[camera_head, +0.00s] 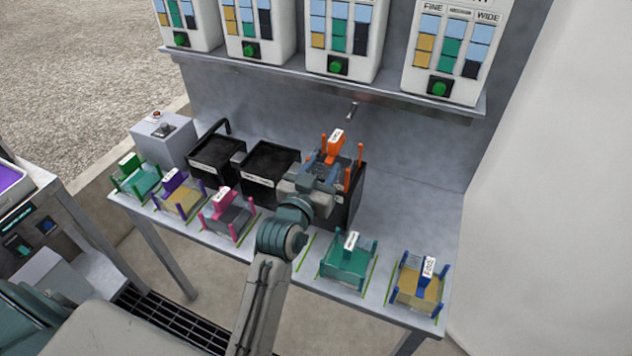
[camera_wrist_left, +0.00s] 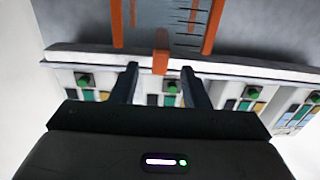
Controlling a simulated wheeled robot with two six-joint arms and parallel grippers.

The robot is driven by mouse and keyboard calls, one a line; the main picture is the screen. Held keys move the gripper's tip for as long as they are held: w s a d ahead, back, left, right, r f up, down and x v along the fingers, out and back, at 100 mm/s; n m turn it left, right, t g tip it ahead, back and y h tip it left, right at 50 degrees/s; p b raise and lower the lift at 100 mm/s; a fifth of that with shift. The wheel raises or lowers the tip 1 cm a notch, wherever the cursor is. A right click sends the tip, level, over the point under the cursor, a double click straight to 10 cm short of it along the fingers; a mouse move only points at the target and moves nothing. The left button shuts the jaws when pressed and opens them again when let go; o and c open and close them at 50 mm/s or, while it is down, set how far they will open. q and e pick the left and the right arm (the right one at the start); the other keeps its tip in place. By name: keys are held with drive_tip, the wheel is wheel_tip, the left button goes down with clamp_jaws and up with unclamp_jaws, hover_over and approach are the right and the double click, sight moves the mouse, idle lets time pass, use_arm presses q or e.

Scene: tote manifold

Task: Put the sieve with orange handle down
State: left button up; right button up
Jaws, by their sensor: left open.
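The sieve with orange handle (camera_head: 335,147) is at the black bin right of centre, its orange corner posts standing up around my gripper. Its lower part is mostly hidden by my arm, so I cannot tell how it rests there. My left gripper (camera_head: 322,172) is over the sieve, open. In the left wrist view, the orange handle (camera_wrist_left: 161,52) is centred just beyond the two spread fingertips (camera_wrist_left: 160,72), with a gap to each side. The sieve's orange side rails and clear graduated face (camera_wrist_left: 182,20) show behind it. My right gripper is not in view.
Two open black bins (camera_head: 270,160) stand left of the sieve. Green, purple and pink sieves line the front left; a teal sieve (camera_head: 347,260) and a blue one (camera_head: 420,283) stand front right. The bench's right back is clear.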

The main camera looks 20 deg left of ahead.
use_arm(q)
drive_tip(key=shift+s+a, duration=0.1)
drive_tip(key=shift+s, duration=1.6)
